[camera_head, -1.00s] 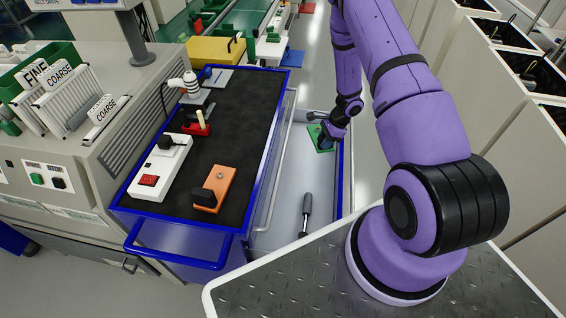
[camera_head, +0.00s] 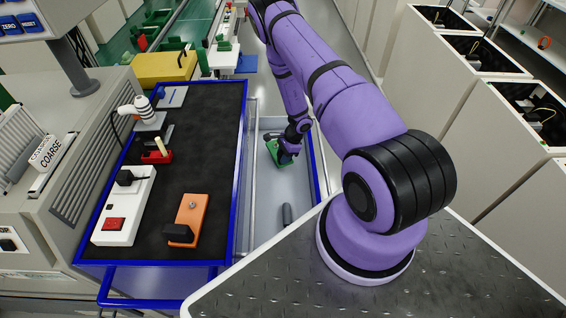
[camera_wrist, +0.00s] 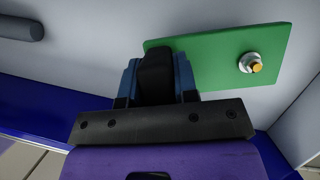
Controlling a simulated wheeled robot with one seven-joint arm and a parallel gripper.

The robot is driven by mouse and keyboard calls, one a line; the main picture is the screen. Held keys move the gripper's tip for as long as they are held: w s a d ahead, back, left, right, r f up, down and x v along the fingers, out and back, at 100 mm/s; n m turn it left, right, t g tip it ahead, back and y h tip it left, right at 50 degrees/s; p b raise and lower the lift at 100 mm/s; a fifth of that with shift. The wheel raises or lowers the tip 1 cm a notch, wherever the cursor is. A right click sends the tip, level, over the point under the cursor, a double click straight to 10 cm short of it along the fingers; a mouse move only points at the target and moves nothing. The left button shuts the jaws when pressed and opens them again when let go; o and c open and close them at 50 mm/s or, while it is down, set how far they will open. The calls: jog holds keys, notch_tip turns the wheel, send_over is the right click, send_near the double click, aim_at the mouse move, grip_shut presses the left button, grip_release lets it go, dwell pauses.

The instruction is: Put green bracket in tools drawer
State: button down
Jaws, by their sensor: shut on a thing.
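The green bracket (camera_head: 279,152) is a flat plate, held at the end of my arm over the open drawer (camera_head: 267,188) of the blue cart. In the wrist view the green bracket (camera_wrist: 222,56) carries a bolt with a brass-coloured tip near its right end. My gripper (camera_head: 287,155) is shut on the bracket's near edge; the gripper also shows in the wrist view (camera_wrist: 157,75). The drawer's pale floor lies behind the bracket. I cannot tell whether the bracket touches that floor.
A dark-handled tool (camera_head: 287,215) lies in the drawer nearer me; its handle (camera_wrist: 20,28) shows at the wrist view's upper left. The cart top (camera_head: 165,205) holds a white power strip (camera_head: 125,205), an orange block (camera_head: 188,218) and a red holder (camera_head: 157,157).

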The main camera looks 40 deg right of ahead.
jog(key=shift+f, duration=1.7)
jog(key=shift+f, duration=0.15)
jog(key=c, duration=0.9)
grip_release()
